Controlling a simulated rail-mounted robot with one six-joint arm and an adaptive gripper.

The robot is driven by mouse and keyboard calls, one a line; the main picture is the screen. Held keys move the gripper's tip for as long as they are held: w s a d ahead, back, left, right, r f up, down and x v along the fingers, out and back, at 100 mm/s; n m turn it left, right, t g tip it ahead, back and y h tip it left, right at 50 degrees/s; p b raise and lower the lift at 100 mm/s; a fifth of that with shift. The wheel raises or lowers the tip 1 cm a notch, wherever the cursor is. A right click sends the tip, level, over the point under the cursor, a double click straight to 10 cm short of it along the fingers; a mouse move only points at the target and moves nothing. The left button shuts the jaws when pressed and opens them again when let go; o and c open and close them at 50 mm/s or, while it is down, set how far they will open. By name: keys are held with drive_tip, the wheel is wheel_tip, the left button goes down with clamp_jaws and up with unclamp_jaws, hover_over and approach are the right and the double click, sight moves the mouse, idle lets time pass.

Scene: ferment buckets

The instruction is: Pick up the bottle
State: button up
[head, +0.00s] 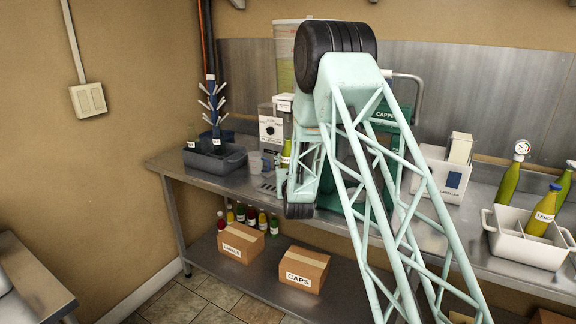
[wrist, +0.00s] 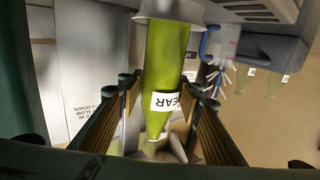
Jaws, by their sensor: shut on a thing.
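The bottle (wrist: 166,65) is green-yellow with a white label whose visible letters read EAR, upside down in the wrist view. My gripper (wrist: 165,98) has its two wood-coloured, dark-edged fingers on either side of the bottle and is shut on it. The bottle's wide end meets a pale round rim (wrist: 168,10) at the top of that view; whether it rests in or behind it I cannot tell. In the head view a green bottle (head: 285,155) shows beside my arm at the filler. My arm hides most of the gripper there.
A grey tub (head: 214,160) with a bottle rack stands to the left on the steel counter. A green capper (head: 386,115) and labeller (head: 445,178) are to the right, then a white carrier (head: 530,242) with bottles. Boxes (head: 303,268) and several bottles occupy the lower shelf.

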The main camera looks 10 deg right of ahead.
drive_tip(key=shift+r, duration=0.25)
drive_tip(key=shift+r+p, duration=0.7)
drive_tip(key=shift+r, duration=1)
drive_tip(key=s+d+p, duration=0.1)
drive_tip(key=s+d, duration=0.1)
drive_tip(key=s, duration=0.5)
drive_tip(key=s+d+r, duration=0.1)
drive_tip(key=s+d, duration=0.2)
drive_tip(key=s, duration=0.5)
drive_tip(key=shift+d+p, duration=0.15)
drive_tip(key=shift+p, duration=0.25)
drive_tip(key=shift+r, duration=0.1)
drive_tip(key=n+y, duration=0.1)
drive_tip(key=y, duration=0.1)
approach(288, 151)
drive_tip(key=shift+s+d+f, duration=0.1)
drive_tip(key=shift+s+f, duration=0.2)
drive_tip(key=shift+f, duration=0.55)
drive_tip(key=shift+s+d, duration=0.1)
drive_tip(key=shift+s, duration=0.1)
